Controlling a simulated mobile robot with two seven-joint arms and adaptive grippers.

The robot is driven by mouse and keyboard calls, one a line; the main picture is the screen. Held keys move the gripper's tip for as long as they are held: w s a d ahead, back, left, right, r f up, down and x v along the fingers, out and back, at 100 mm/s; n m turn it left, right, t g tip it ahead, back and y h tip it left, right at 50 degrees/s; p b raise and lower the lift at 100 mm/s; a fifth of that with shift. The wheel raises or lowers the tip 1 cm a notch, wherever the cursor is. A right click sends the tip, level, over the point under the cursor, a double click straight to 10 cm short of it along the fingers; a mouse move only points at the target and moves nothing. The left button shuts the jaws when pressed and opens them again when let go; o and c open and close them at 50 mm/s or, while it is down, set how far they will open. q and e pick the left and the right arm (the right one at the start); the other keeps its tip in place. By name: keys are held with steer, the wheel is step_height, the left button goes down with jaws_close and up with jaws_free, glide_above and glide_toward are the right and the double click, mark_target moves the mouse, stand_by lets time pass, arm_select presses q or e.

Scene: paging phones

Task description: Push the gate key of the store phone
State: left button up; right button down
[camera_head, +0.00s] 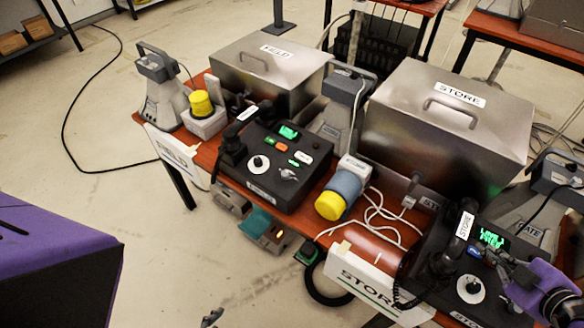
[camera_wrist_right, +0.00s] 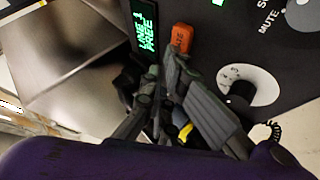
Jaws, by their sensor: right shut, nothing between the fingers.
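The store phone (camera_head: 440,287) is a black desk unit with a STORE-labelled handset (camera_head: 465,224) and a lit green display (camera_head: 491,238), which reads LINE FREE in the wrist view (camera_wrist_right: 145,27). An orange key (camera_wrist_right: 182,36) sits beside the display; its label is partly hidden, with only the end letters legible. My right gripper (camera_head: 491,256) is shut and empty over the phone. In the wrist view its fingertips (camera_wrist_right: 170,60) lie just below the orange key; contact cannot be told. A dark tip at the bottom edge may be my left gripper (camera_head: 212,318).
A white dial (camera_head: 470,289) lies in front of the display. The STORE metal box (camera_head: 420,130) stands behind. The field phone (camera_head: 275,165) and a yellow-capped cylinder (camera_head: 340,194) stand to the left.

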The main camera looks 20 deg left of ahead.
arm_select(q)
steer(key=shift+w, duration=0.15)
arm_select(e)
steer(key=shift+f, duration=0.1)
arm_select(q)
steer(key=shift+r, duration=0.15)
arm_select(e)
steer(key=shift+w+f, duration=0.1)
steer(key=shift+f, duration=0.2)
arm_select(q)
steer(key=shift+w, duration=0.1)
arm_select(e)
steer(key=shift+r+p, duration=0.45)
steer(key=shift+p, duration=0.2)
steer(key=shift+r, duration=0.1)
arm_select(q)
steer(key=shift+w+r+t, duration=0.3)
steer(key=shift+w+r, duration=0.4)
steer(key=shift+r, duration=0.25)
steer(key=shift+r, duration=0.1)
